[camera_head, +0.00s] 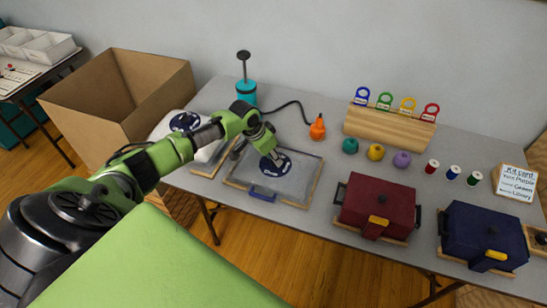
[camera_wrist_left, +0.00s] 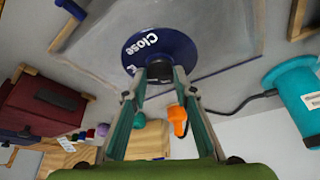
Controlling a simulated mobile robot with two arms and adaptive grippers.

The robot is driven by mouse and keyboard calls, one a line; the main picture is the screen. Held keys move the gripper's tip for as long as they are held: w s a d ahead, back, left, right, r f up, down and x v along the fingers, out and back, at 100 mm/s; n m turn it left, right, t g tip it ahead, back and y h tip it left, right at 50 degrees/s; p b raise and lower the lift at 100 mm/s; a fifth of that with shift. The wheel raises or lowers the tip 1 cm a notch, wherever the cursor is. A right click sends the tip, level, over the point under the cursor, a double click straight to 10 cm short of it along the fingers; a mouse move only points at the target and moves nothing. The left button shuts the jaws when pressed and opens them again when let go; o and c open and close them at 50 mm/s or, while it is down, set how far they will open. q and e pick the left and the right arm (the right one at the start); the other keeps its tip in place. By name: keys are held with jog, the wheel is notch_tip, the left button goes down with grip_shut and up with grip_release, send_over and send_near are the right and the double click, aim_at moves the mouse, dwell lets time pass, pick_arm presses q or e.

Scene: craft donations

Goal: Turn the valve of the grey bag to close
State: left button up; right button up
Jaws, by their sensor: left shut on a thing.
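The grey bag (camera_head: 240,180) lies flat in a shallow frame on the table. Its valve is a dark blue disc (camera_head: 285,167) with white lettering; in the left wrist view the disc (camera_wrist_left: 172,44) reads "Close", with other lettering partly hidden. A dark knob (camera_wrist_left: 159,72) stands at the disc's centre. My left gripper (camera_head: 272,158) reaches down over the valve, its fingers shut on the knob from both sides. It also shows in the left wrist view (camera_wrist_left: 158,88). The knob's pointing direction is hard to tell. My right gripper is not in view.
A blue clip (camera_head: 262,192) is at the bag's front edge. A whiter bag (camera_head: 165,125) with a similar valve lies left. A teal pump (camera_head: 246,92) with a hose and orange nozzle (camera_head: 318,128) stands behind. A dark red box (camera_head: 378,200) is to the right.

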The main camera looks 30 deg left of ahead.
pick_arm(q)
jog(key=shift+a+f+m+h+b, duration=0.1)
jog(key=shift+f+m+h+b, duration=0.15)
jog(key=shift+m+b, duration=0.6)
jog(key=m+b, duration=0.2)
jog(key=m+g+h+b, duration=0.1)
jog(key=m+b, duration=0.1)
jog(key=m, duration=0.1)
jog(key=m+g+h+b, duration=0.1)
jog(key=m+b, duration=0.1)
jog(key=b, duration=0.1)
jog(key=shift+w+a, duration=0.2)
jog(key=shift+w, duration=0.1)
jog(key=shift+r+m+g+h+b, duration=0.1)
jog(key=shift+m+g+h+b, duration=0.3)
jog(key=shift+m+b, duration=0.8)
jog(key=shift+r+m+g+y, duration=0.1)
jog(key=shift+m+g+y, duration=0.2)
jog(key=shift+m, duration=0.15)
jog(key=o, duration=1.1)
